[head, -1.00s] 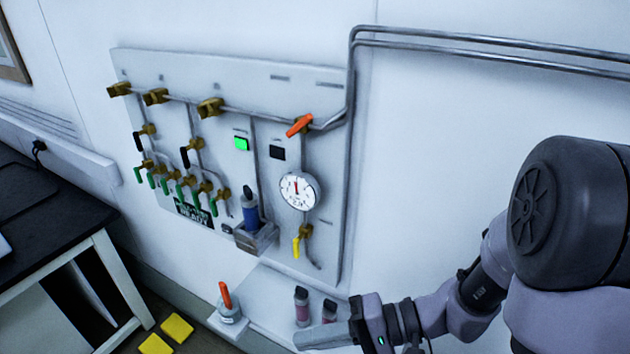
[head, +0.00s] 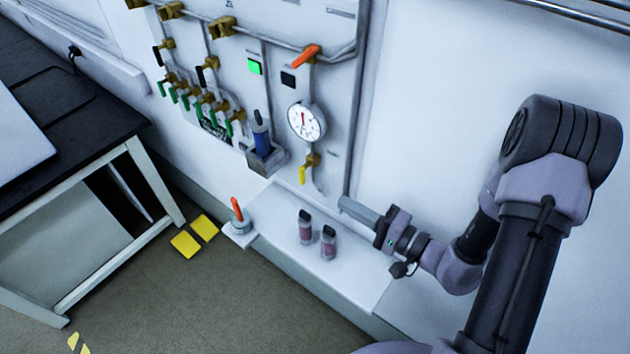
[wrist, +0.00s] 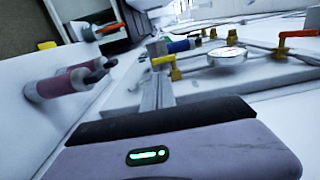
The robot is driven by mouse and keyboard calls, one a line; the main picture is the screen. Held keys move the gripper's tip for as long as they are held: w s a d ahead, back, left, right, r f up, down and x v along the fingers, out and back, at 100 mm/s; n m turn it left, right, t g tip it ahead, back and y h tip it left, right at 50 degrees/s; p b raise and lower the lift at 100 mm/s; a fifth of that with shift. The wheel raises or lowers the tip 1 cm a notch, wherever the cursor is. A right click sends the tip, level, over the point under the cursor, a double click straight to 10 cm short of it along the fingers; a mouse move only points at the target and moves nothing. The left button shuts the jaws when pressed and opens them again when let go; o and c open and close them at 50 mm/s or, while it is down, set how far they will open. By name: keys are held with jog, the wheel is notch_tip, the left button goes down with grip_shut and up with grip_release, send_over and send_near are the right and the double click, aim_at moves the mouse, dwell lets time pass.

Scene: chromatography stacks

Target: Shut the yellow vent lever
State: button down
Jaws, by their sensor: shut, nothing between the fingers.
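The yellow vent lever (head: 302,174) hangs from a brass valve below the round gauge (head: 306,122) on the white wall panel. Its handle points downward in the head view. In the wrist view the yellow lever (wrist: 168,64) shows just beyond my gripper, left of the gauge. My gripper (head: 344,204) is shut and empty, to the right of and a little below the lever, apart from it. In the wrist view the shut fingers (wrist: 158,92) point toward the panel.
Two pink-filled bottles (head: 317,233) stand on the white shelf (head: 352,278) below. An orange-handled item (head: 238,217) sits at the shelf's left end. A blue bottle (head: 261,138) stands in a holder left of the lever. Green-handled valves (head: 203,108) line the panel's left.

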aim_at(304, 180)
jog(key=p+x, duration=0.3)
jog(key=x, duration=0.6)
jog(key=shift+w+a+p, duration=0.25)
jog(key=shift+p, duration=0.15)
